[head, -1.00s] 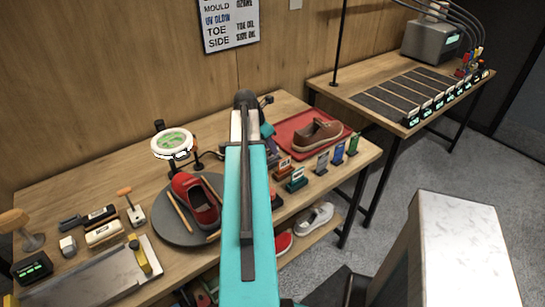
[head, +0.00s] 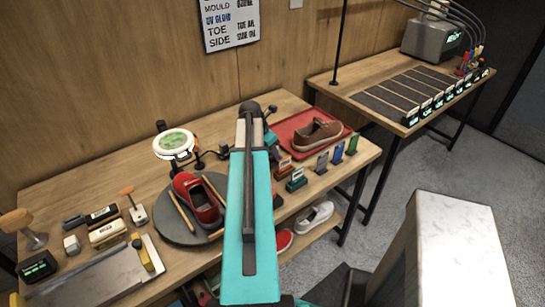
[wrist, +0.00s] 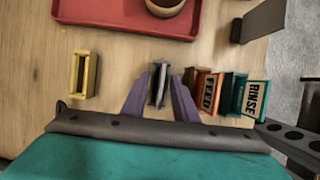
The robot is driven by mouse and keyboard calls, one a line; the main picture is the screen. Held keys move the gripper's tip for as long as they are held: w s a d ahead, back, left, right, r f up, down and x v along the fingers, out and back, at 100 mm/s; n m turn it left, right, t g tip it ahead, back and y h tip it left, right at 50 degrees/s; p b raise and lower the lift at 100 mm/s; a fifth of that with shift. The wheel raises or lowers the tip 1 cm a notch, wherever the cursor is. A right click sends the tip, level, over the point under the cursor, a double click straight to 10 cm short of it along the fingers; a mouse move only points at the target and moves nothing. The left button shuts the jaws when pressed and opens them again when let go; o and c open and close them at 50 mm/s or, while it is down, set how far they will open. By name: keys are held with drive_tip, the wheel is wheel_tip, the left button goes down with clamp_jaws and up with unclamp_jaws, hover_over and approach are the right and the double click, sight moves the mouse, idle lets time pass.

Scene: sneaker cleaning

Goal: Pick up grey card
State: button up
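In the wrist view, a narrow grey card (wrist: 159,82) stands in the gap between the fingers of my gripper (wrist: 159,92), seen almost edge-on from above. The two purple fingers are open, one on each side of it, with a little space visible on both sides. Whether its lower part touches anything is hard to see. In the head view my own arm hides the gripper tips and this spot.
An orange FEED card (wrist: 207,92) and a teal RINSE card (wrist: 252,98) stand close to the right finger. A yellow holder (wrist: 84,75) stands to the left. The red tray (wrist: 120,18) with a brown shoe (head: 318,134) lies beyond. A dark grey block (wrist: 262,20) stands upper right.

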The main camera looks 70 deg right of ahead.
clamp_jaws()
drive_tip(key=shift+r, duration=0.15)
wheel_tip(320, 180, up, 9)
drive_tip(key=b, duration=0.2)
drive_tip(key=shift+b, duration=0.3)
drive_tip(key=shift+r, duration=0.4)
drive_tip(key=shift+r, duration=0.15)
idle(0.7)
